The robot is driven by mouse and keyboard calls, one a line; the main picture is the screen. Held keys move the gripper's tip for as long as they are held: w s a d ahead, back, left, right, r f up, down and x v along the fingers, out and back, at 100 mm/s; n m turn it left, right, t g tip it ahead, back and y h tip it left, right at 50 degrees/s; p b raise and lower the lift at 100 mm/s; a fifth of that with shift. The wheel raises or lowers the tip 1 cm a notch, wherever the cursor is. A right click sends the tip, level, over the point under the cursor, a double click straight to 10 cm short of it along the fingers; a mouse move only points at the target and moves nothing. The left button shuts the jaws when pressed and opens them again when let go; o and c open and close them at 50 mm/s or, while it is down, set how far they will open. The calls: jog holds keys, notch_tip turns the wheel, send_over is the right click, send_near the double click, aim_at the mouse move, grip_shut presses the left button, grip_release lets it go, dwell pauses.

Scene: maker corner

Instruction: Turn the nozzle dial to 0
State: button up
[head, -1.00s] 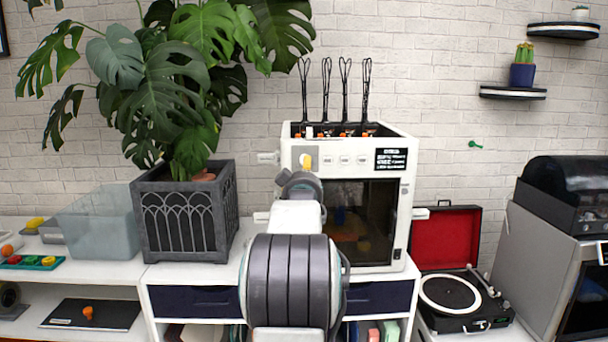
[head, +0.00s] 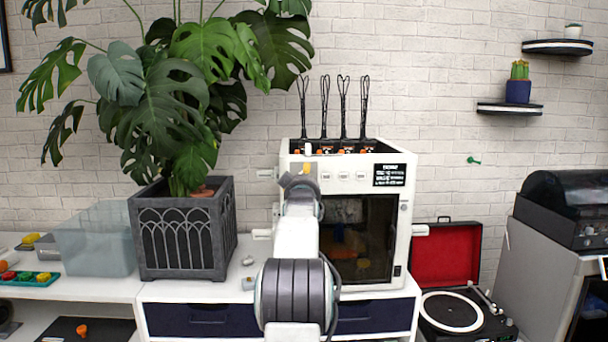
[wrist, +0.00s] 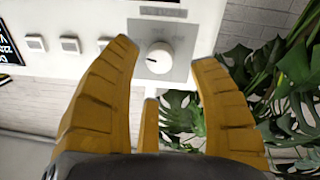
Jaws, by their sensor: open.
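The nozzle dial (wrist: 159,58) is a round white knob on a grey plate (wrist: 178,36) of the white 3D printer (head: 398,225). A short dark mark on the knob points left in the wrist view. I cannot read any figures around it. In the head view my gripper (head: 305,169) is in front of the printer's upper left front and hides the dial.
Several square buttons (wrist: 70,45) sit beside the dial plate. A large plant in a grey pot (head: 183,240) stands left of the printer. Small items (head: 248,282) lie on the white top between them. A record player (head: 450,312) is at the right.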

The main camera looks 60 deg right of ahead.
jog(key=shift+p+x, duration=0.8)
jog(key=shift+x, duration=1.1)
jog(key=shift+o, duration=0.2)
grip_shut()
